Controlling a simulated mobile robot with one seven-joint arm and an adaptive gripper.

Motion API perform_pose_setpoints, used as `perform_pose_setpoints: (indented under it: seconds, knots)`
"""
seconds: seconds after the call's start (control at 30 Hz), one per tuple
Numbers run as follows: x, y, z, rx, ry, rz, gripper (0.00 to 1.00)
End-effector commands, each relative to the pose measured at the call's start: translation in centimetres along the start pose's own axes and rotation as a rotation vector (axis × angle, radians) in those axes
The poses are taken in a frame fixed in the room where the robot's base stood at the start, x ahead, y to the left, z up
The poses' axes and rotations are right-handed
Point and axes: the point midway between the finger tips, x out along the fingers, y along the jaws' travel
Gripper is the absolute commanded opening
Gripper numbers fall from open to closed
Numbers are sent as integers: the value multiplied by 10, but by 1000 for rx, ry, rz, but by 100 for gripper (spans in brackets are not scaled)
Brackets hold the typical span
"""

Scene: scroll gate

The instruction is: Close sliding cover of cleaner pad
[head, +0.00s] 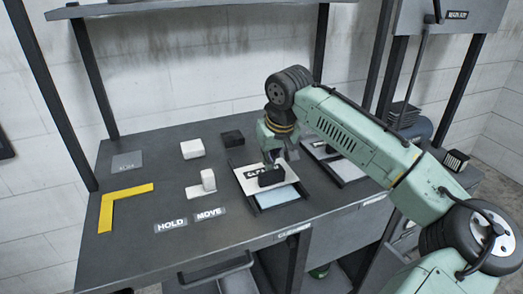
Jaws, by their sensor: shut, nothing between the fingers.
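The cleaner pad is a dark rectangular tray (257,208) on the bench, right of the middle. Its light grey sliding cover (283,176), with partly hidden lettering and a black block-like handle (271,177), lies over the rear part. A pale blue pad surface (280,196) shows uncovered at the front. My gripper (272,163) is shut and points down just behind the handle, close above the cover. I cannot tell whether it touches the handle. My gripper and wrist hide part of the cover's back edge.
A second similar tray (347,170) stands to the right, partly behind my arm. White blocks (192,149), a black block (232,138), a yellow L-shaped marker (122,200) and HOLD and MOVE labels (190,220) lie to the left. A shelf (180,8) hangs above the back.

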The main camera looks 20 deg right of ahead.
Motion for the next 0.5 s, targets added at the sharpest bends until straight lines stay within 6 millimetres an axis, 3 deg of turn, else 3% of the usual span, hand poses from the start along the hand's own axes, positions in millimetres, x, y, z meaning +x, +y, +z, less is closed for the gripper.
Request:
perform_pose_setpoints:
  seconds: [0.03,0.2,0.5]
  knots:
    - [-2,0,16,2,0,-4,0]
    - [-15,0,48,1,1,-1,0]
    - [-20,1,61,2,-6,3,0]
